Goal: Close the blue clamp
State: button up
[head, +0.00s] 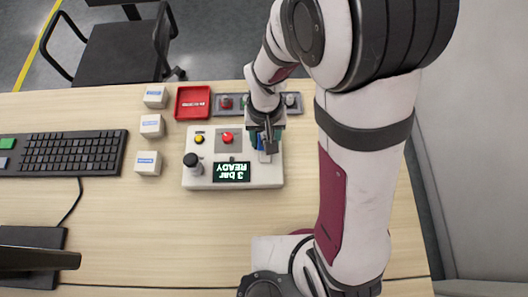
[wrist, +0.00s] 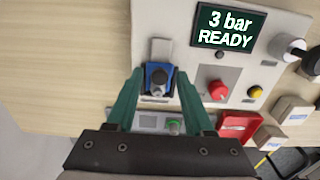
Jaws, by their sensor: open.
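In the head view my gripper (head: 268,142) is over the right part of the panel and mostly hides the clamp. The display (head: 231,172) reads "3 bar READY".
A red button (head: 227,137), a yellow button (head: 199,139) and a black knob (head: 191,160) stand on the panel left of my gripper. A red tray (head: 193,103) lies behind it. White boxes (head: 148,163) and a keyboard (head: 75,153) are further left.

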notch_tip(320, 180, up, 7)
jog(key=s, duration=0.2)
dwell(0.4)
